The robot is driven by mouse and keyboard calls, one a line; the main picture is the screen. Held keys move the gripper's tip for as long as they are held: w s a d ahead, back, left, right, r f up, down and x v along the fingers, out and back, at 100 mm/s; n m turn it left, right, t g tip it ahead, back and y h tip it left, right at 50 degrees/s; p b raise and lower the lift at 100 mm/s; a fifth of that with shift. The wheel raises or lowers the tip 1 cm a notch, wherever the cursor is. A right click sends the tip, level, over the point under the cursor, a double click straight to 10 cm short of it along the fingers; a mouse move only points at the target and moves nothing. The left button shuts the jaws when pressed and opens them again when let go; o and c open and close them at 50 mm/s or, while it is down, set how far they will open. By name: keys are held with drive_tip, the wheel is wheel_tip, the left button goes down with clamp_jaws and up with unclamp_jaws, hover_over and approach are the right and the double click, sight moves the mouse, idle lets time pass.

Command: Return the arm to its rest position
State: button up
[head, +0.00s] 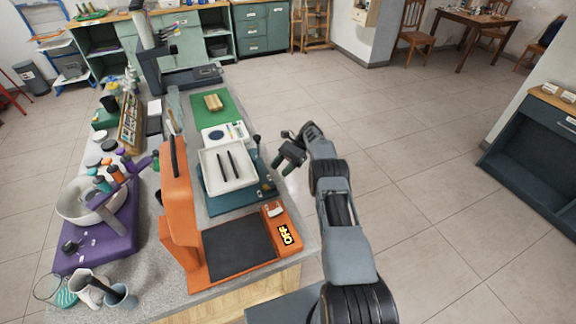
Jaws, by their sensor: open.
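My arm rises from the bottom of the head view, at the right of the workbench (150,290). Its upper links stand over the floor beside the bench. My gripper (279,163) is at the arm's far end, pointing left toward the bench edge. It is open, with nothing seen between its fingers. It is close to the right of the white tray (217,182), which holds two dark sticks. Whether the gripper touches anything cannot be told from this view.
An orange machine (185,215) with a dark plate and an "OFF" display stands at the bench's near end. A green mat (228,113) holds a tan block. Tiled floor (430,170) right of my arm is clear.

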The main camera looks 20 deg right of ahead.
idle(0.5)
drive_tip(key=shift+r, duration=0.35)
drive_tip(key=s+a+r+n+t+h, duration=0.2)
drive_tip(key=s+r+n+h, duration=0.15)
drive_tip(key=r, duration=0.65)
drive_tip(key=s+a+r+n+t+h, duration=0.2)
drive_tip(key=s+r+h, duration=0.25)
drive_tip(key=r, duration=0.55)
drive_tip(key=s+r+n+t+h, duration=0.1)
drive_tip(key=s+n+t+h, duration=0.3)
drive_tip(key=s, duration=1.7)
drive_tip(key=n+t, duration=0.2)
drive_tip(key=n, duration=0.1)
drive_tip(key=shift+d, duration=0.15)
drive_tip(key=shift+r, duration=0.1)
